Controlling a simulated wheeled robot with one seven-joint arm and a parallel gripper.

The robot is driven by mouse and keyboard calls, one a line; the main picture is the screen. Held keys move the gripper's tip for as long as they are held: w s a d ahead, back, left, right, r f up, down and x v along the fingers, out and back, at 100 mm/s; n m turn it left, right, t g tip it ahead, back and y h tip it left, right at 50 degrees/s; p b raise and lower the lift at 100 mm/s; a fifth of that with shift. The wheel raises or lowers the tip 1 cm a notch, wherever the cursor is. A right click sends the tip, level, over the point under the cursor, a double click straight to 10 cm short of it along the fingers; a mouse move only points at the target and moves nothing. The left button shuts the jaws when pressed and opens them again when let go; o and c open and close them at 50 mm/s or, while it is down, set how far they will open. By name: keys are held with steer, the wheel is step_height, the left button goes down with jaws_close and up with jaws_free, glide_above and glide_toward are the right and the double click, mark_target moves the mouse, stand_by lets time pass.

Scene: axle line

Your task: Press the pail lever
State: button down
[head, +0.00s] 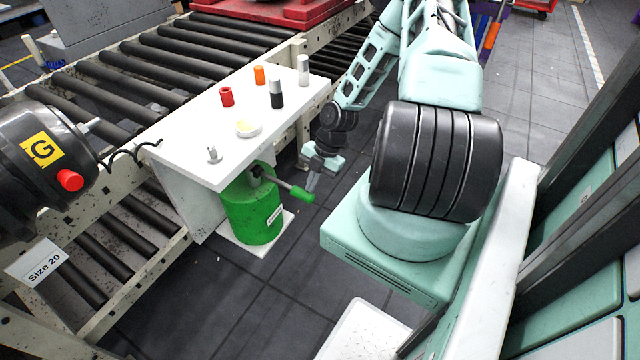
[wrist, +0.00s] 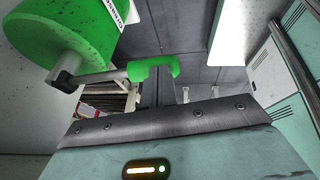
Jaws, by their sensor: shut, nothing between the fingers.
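The green pail (head: 250,212) stands on a white base plate under the edge of a white table. Its lever has a grey rod and a green grip (head: 302,194) that sticks out to the right. In the wrist view the pail (wrist: 65,38) is at the upper left and the lever's green grip (wrist: 153,66) is at the top centre. My gripper (head: 312,183) is shut and empty, with its fingertips at the outer end of the grip. In the wrist view the fingers (wrist: 156,90) overlap the grip; I cannot tell whether they touch it.
The white table (head: 190,130) carries a red cylinder (head: 227,96), an orange cylinder (head: 259,75) and other small parts. A roller conveyor (head: 130,75) runs behind it. A dark motor (head: 35,160) is at the left.

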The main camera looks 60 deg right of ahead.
steer(key=s+v, duration=0.1)
steer(key=v, duration=0.9)
steer(key=shift+s+d, duration=0.2)
steer(key=shift+s, duration=0.25)
steer(key=shift+r, duration=0.1)
steer(key=w+a+r+m+g+h+p, duration=0.1)
steer(key=w+a+r+m+g+h, duration=0.15)
steer(key=a+r, duration=0.75)
steer(key=w+a+r+m+g+h+p, duration=0.1)
steer(key=a+r+m, duration=0.2)
steer(key=a+r, duration=0.75)
steer(key=s+a+r+m+t, duration=0.1)
steer(key=s+a+r+m, duration=0.2)
steer(key=s+a, duration=0.3)
steer(key=s+a+r+m+p, duration=0.1)
steer(key=s+a+r+m, duration=0.2)
steer(key=s+a, duration=0.4)
steer(key=a+r, duration=0.1)
steer(key=a, duration=0.6)
steer(key=shift+s+t, duration=0.35)
steer(key=shift+r+h, duration=0.1)
steer(key=shift+h, duration=0.15)
stand_by(1.0)
